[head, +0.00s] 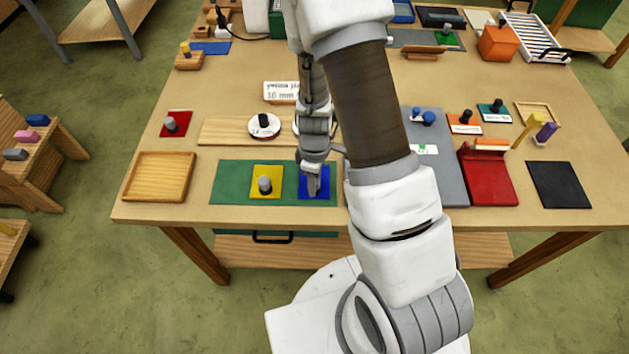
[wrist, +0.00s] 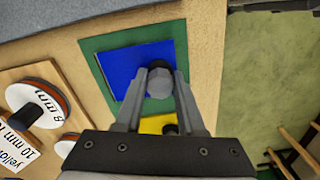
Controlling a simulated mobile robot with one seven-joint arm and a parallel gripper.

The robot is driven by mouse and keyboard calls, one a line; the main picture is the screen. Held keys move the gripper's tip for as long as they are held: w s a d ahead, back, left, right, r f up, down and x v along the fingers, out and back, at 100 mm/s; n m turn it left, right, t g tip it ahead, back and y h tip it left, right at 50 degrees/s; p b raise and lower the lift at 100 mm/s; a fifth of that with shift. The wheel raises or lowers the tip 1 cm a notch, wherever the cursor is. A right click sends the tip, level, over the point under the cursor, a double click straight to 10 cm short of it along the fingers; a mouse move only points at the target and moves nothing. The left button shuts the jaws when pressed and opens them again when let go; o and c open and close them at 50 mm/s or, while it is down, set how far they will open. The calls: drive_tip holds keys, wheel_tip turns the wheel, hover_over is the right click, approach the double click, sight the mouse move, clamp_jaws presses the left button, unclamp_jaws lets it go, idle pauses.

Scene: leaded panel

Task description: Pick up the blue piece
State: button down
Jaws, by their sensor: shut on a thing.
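The blue piece (head: 322,190) is a flat square with a grey knob on top. It lies at the right part of the green mat (head: 227,184), beside the yellow piece (head: 257,191), in the head view. In the wrist view the blue piece (wrist: 128,69) shows beyond my fingers, its grey knob (wrist: 160,79) between the fingertips. My gripper (head: 313,188) points down over the piece; it is shut on the knob, seen also in the wrist view (wrist: 159,88). My gripper hides part of the piece in the head view. I cannot tell whether the piece is clear of the mat.
A wooden tray (head: 159,177) and a red piece (head: 176,124) lie left. Round knobbed discs sit on a wooden board (head: 218,131) behind the mat. A grey panel (head: 447,170) and a red box (head: 488,180) stand right. The table's front edge is close.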

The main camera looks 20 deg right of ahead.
drive_tip(key=shift+r, duration=0.55)
drive_tip(key=r, duration=0.3)
drive_tip(key=shift+w, duration=0.35)
drive_tip(key=w+r+b, duration=0.2)
drive_tip(key=w+r, duration=0.4)
drive_tip(key=w, duration=0.5)
drive_tip(key=shift+r, duration=0.35)
drive_tip(key=c, duration=1.1)
unclamp_jaws()
clamp_jaws()
